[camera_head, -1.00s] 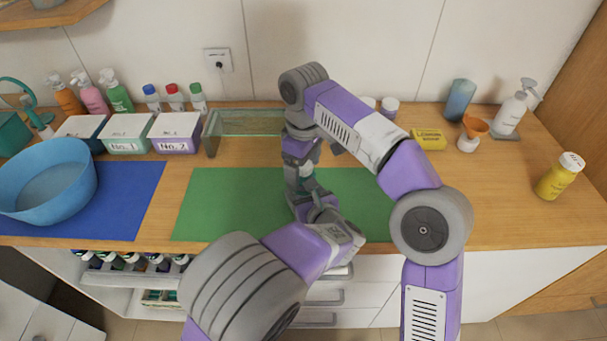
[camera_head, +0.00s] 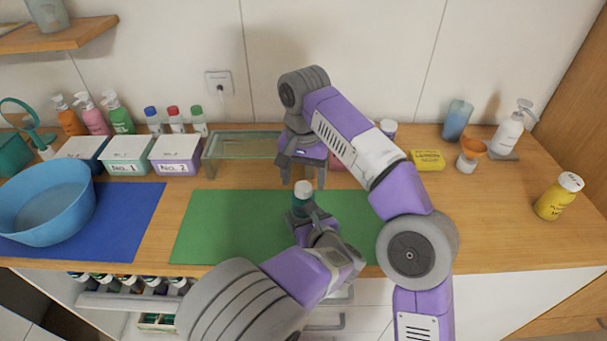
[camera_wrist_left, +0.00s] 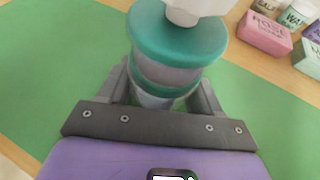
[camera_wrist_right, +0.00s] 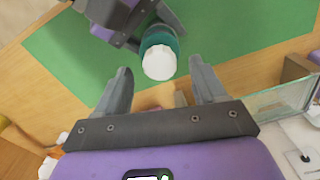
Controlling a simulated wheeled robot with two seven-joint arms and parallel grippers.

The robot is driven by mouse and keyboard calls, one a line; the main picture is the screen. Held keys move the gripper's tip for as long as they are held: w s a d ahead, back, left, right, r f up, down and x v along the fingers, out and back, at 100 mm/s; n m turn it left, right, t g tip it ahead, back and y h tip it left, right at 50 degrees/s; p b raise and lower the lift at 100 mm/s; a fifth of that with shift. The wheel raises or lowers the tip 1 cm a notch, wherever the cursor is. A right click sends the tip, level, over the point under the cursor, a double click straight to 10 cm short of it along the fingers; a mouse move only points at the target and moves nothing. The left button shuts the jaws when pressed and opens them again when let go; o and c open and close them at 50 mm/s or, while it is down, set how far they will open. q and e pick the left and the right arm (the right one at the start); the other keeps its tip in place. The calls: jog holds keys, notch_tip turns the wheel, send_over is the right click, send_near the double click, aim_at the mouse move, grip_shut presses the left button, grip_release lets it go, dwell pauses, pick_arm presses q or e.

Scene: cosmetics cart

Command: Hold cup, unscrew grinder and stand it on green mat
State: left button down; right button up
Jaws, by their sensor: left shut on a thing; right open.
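A cup with a teal upper part (camera_head: 302,203) stands upright above the green mat (camera_head: 215,232). A white piece, seemingly the grinder (camera_head: 304,187), is on its top; it also shows in the left wrist view (camera_wrist_left: 195,8) and right wrist view (camera_wrist_right: 159,63). My left gripper (camera_head: 308,214) is shut around the cup's body from the front; in the left wrist view the cup (camera_wrist_left: 165,75) sits between its fingers. My right gripper (camera_head: 296,182) points down, open and empty, just above and behind the cup. Whether the cup's base touches the mat is hidden.
A glass-topped stand (camera_head: 245,147) is behind the mat. Labelled boxes (camera_head: 175,152), a blue bowl (camera_head: 45,212) on a blue mat (camera_head: 130,225) are left. A yellow sponge box (camera_head: 427,160), an orange funnel (camera_head: 472,150) and a yellow bottle (camera_head: 560,197) are right. The mat's left half is clear.

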aim_at(303, 200)
jog(key=shift+r+m, duration=0.1)
jog(key=shift+m, duration=0.8)
jog(key=shift+f, duration=3.95)
jog(key=c, duration=0.8)
jog(key=n, duration=0.3)
jog(key=shift+c, duration=0.3)
jog(key=n, duration=1.3)
jog(key=shift+r, duration=0.1)
